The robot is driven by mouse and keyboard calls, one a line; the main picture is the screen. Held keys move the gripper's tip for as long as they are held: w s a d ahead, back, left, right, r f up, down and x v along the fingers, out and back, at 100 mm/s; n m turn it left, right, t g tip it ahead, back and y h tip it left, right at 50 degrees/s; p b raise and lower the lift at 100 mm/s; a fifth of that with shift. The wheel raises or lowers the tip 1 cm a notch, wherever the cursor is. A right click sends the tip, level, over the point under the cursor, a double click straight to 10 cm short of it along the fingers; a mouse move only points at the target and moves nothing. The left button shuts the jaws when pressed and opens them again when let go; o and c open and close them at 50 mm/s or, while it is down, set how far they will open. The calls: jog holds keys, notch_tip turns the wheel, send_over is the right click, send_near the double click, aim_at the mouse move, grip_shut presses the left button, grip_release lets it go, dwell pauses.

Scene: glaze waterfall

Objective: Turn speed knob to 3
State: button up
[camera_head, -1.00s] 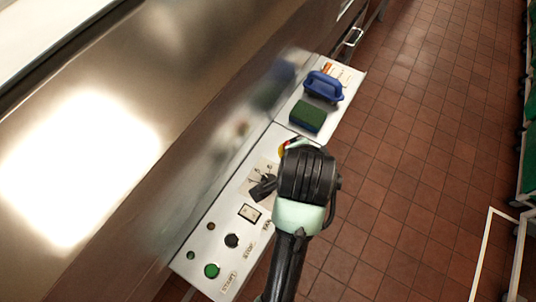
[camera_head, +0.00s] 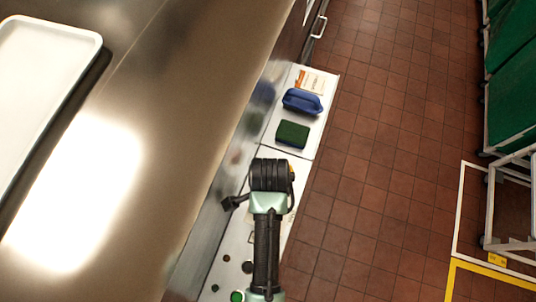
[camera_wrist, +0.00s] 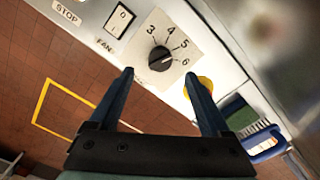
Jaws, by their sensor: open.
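The black speed knob (camera_wrist: 160,58) sits on a pale square dial plate with the numbers 3, 4, 5 and 6 around it, in the wrist view. Its pale pointer line appears to face the 6 side. My gripper (camera_wrist: 160,78) is open, with its two dark fingers apart just below the knob in the picture; I see no contact. In the head view my gripper (camera_head: 234,202) is a small dark shape over the control panel (camera_head: 237,240), and my arm hides the knob.
A FAN rocker switch (camera_wrist: 119,21) and STOP label are beside the dial. A yellow button (camera_wrist: 201,84) is on the other side. A green sponge (camera_head: 293,134) and a blue-handled brush (camera_head: 302,101) lie farther along the ledge.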

notch_tip(320, 180, down, 6)
jog(key=shift+s, duration=0.1)
jog(key=shift+f, duration=0.7)
jog(key=shift+c, duration=0.3)
grip_shut()
